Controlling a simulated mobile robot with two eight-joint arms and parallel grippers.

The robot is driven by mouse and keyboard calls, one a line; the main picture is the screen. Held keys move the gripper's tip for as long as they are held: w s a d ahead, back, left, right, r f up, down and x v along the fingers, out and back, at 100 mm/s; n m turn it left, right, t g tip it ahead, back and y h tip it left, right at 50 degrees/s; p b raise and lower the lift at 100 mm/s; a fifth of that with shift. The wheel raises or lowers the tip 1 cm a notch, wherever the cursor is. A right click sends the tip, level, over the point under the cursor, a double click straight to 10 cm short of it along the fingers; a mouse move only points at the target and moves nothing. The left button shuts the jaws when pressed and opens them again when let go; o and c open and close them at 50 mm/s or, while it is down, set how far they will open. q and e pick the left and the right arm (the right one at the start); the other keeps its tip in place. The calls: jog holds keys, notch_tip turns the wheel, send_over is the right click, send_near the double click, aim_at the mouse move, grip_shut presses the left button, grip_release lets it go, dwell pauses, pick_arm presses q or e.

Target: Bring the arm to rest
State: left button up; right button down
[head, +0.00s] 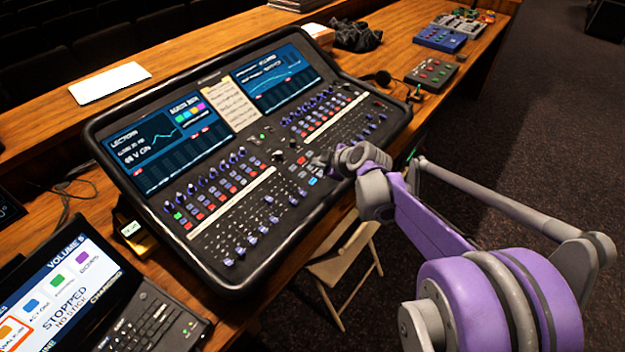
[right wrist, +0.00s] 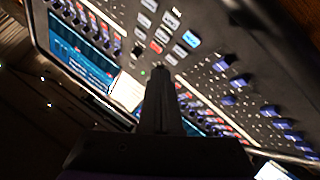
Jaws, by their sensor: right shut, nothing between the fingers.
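My right arm (head: 430,215), purple and grey, reaches in from the right in the head view. Its gripper (head: 322,160) is over the lower right part of the mixing desk (head: 190,253), near the small lit buttons. In the right wrist view the gripper (right wrist: 160,75) is shut and empty, pointing at the desk's panel, close to a few white, red and blue buttons (right wrist: 160,40). Whether the fingertips touch the panel cannot be told. My left gripper is not in view.
White paper (head: 110,83) lies behind the desk. A grey button box (head: 432,74) and a blue pedal (head: 440,38) are on the table at the right. A folding chair (head: 343,265) stands below the front edge. Open carpet lies right.

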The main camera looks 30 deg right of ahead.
dwell(0.4)
jog(key=s+a+f+m+g, duration=0.1)
jog(key=s+a+f+m, duration=0.1)
jog(key=s+a, duration=0.3)
jog(key=s+a+f+m+g, duration=0.2)
jog(key=s+a+m, duration=0.2)
jog(key=s, duration=0.9)
jog(key=s+a+f+m+g+h, duration=0.1)
jog(key=s+a+f+m+g, duration=0.1)
jog(key=s+a, duration=0.4)
jog(key=s+m, duration=0.1)
jog(key=s, duration=0.2)
jog(key=shift+a+m, duration=0.2)
jog(key=shift+m, duration=0.1)
